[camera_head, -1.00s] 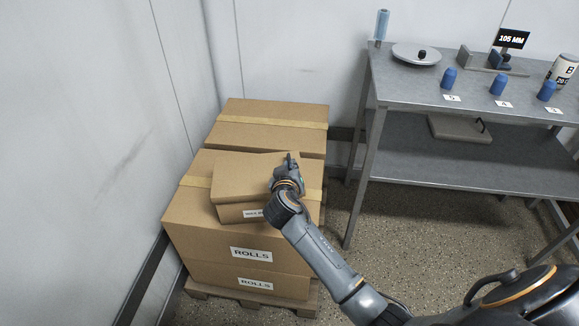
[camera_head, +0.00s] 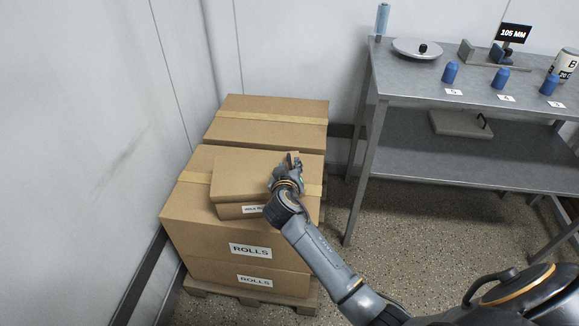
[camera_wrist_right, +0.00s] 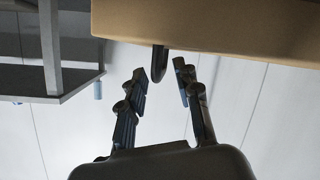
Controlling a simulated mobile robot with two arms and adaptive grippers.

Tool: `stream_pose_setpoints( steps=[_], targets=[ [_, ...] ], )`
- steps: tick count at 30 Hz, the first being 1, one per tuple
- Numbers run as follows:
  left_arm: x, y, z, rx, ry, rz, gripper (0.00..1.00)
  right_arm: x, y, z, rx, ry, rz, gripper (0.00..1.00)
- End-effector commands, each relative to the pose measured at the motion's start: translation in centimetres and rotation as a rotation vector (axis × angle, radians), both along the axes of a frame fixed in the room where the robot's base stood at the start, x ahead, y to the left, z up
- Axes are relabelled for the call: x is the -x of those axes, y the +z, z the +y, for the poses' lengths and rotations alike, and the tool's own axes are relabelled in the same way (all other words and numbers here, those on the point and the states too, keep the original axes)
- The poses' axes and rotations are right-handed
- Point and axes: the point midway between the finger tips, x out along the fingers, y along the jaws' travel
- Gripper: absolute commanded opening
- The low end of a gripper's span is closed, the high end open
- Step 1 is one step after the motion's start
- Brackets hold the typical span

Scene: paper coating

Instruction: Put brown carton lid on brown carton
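The brown carton (camera_head: 229,212) is the small box with a partly hidden white label, on top of a large ROLLS box. The brown carton lid (camera_head: 240,173) lies over it, and the carton's front shows below the lid's front edge. Whether the lid is fully seated cannot be told. My right gripper (camera_head: 290,162) is at the lid's right side. A brown cardboard surface (camera_wrist_right: 220,25) is just beyond the fingertips, beside a dark hooked part. My left gripper is not in view.
Large taped boxes (camera_head: 268,117) stand on a pallet (camera_head: 205,289) against the wall. A grey metal table (camera_head: 420,84) at right carries blue pieces (camera_head: 450,73), a round plate (camera_head: 417,48) and a 105 MM display (camera_head: 513,33). Floor between them is free.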

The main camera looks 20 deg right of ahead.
Motion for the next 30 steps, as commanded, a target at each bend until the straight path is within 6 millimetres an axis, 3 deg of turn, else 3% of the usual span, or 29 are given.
stream_pose_setpoints(
  steps=[11,24,30],
  targets=[
    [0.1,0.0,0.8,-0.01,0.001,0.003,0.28,0.5,0.2,0.4,-0.001,0.001,0.0,0.35],
    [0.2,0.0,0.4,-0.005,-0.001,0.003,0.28,5.6,2.3,3.2,0.0,0.001,0.0,0.35],
    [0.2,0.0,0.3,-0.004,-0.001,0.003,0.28,6.5,2.8,3.7,-0.001,0.001,0.0,0.35]
  ],
)
